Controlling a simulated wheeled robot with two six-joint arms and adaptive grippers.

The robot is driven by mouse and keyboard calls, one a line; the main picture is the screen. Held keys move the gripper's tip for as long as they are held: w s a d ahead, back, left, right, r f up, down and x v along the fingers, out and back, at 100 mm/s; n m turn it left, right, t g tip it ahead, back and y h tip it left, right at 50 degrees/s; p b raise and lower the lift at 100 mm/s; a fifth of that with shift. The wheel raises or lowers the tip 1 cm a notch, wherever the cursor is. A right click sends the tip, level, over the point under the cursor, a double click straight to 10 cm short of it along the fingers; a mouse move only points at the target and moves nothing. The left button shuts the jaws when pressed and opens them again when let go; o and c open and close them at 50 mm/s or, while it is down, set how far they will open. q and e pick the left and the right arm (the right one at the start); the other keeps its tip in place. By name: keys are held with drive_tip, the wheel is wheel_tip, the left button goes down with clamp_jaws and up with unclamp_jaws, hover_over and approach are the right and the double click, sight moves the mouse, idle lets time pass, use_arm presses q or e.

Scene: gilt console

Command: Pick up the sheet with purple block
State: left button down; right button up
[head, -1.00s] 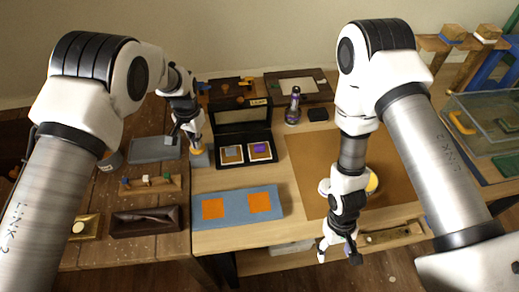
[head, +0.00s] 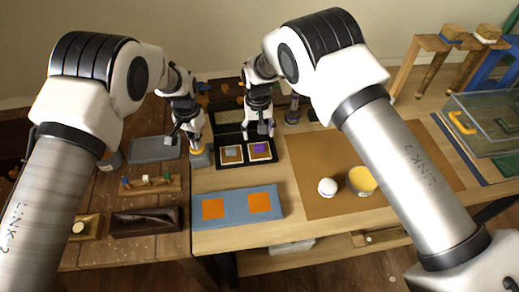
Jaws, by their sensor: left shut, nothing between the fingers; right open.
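The sheet with the purple block (head: 260,148) lies in the right half of an open black case (head: 226,167). A second sheet, with a grey block (head: 231,154), lies to its left in the same case. My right gripper (head: 258,134) is open and points down just above the purple-block sheet, near its far edge; I cannot tell whether it touches. My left gripper (head: 183,146) is shut and empty, left of the case. The case's raised lid is partly hidden behind my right arm.
A blue mat (head: 236,222) with two orange squares (head: 213,208) lies in front of the case. A brown mat (head: 300,190) holds a white ball (head: 327,187) and a yellow-topped cup (head: 361,181). A dark bottle (head: 292,112) stands behind right. A glass tank (head: 485,125) is far right.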

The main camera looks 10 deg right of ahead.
sight(260, 145)
wheel_tip(260, 145, down, 7)
drive_tip(key=shift+s+d+r, duration=0.15)
drive_tip(key=c, duration=0.9)
